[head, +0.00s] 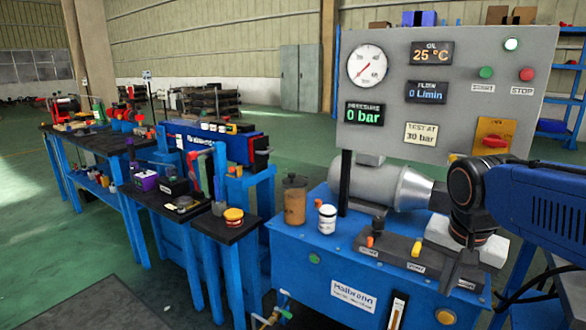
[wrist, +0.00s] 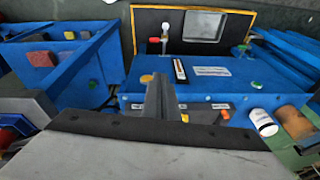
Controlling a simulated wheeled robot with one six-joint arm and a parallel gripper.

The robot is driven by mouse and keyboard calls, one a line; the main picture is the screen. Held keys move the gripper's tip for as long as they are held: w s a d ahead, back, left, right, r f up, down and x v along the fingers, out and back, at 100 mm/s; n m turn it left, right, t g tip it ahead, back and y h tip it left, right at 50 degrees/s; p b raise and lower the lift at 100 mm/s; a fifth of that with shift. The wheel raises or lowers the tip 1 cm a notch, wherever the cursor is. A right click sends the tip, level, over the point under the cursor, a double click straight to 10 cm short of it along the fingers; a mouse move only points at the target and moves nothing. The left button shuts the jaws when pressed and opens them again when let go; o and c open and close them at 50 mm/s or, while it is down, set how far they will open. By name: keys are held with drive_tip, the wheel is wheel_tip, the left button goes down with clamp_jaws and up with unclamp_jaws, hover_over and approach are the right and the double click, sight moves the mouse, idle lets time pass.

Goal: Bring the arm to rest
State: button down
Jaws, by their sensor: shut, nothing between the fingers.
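My arm, blue with black joints, reaches in from the right side of the head view. My gripper (head: 458,275) points down beside the dark valve block on top of the blue hydraulic unit (head: 330,262). In the wrist view my gripper (wrist: 160,88) shows as grey fingers pressed together, with nothing between them. The blue unit also fills the middle of the wrist view (wrist: 235,83). The head view does not show clearly whether the fingertips touch the unit.
A grey gauge panel (head: 420,130) stands behind the unit, close to my arm. A grey motor (head: 385,185), a white bottle (head: 327,219) and a brown canister (head: 294,200) stand on the unit. Cluttered blue benches (head: 165,190) run along the left. Green floor beyond them is open.

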drive_tip(key=s+a+f+n+t+y, duration=0.1)
drive_tip(key=s+a+f+n+t, duration=0.1)
drive_tip(key=s+f+n, duration=0.4)
drive_tip(key=shift+s+a+n, duration=0.2)
drive_tip(key=shift+s+n, duration=0.8)
drive_tip(key=shift+s, duration=0.25)
